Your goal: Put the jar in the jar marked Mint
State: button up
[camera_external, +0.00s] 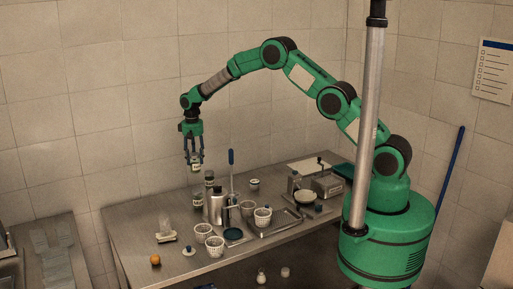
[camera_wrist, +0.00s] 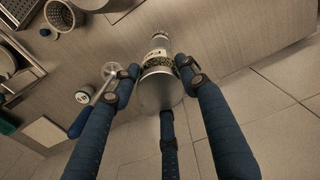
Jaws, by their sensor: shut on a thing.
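My gripper (camera_external: 194,158) is shut on a small clear jar (camera_external: 196,163) with a pale label and holds it upright above the left back part of the table. In the wrist view the held jar (camera_wrist: 160,88) sits between the blue fingers; its far part overlaps a pale label and greenish contents. Two dark-topped jars with pale labels stand below the gripper: a front jar (camera_external: 197,196) and a back jar (camera_external: 209,180). Their lettering is too small to read, so I cannot tell which is marked Mint.
A metal bottle (camera_external: 216,207) and an upright blue-handled tool (camera_external: 231,160) stand just right of the jars. Several perforated baskets, one of them a white basket (camera_external: 215,246), are nearby. A metal tray (camera_external: 275,228) lies to the right.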

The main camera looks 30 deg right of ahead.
aim_at(198, 168)
jog(key=shift+f, duration=0.1)
dwell(0.3)
jog(key=shift+f+p, duration=0.5)
jog(key=shift+f, duration=2.55)
jog(key=shift+f+p, duration=0.3)
jog(key=shift+f, duration=1.55)
jog(key=shift+f, duration=0.1)
jog(key=o, duration=1.3)
notch_tip(198, 168, up, 12)
jog(key=shift+r+b, duration=0.1)
jog(key=shift+b, duration=0.9)
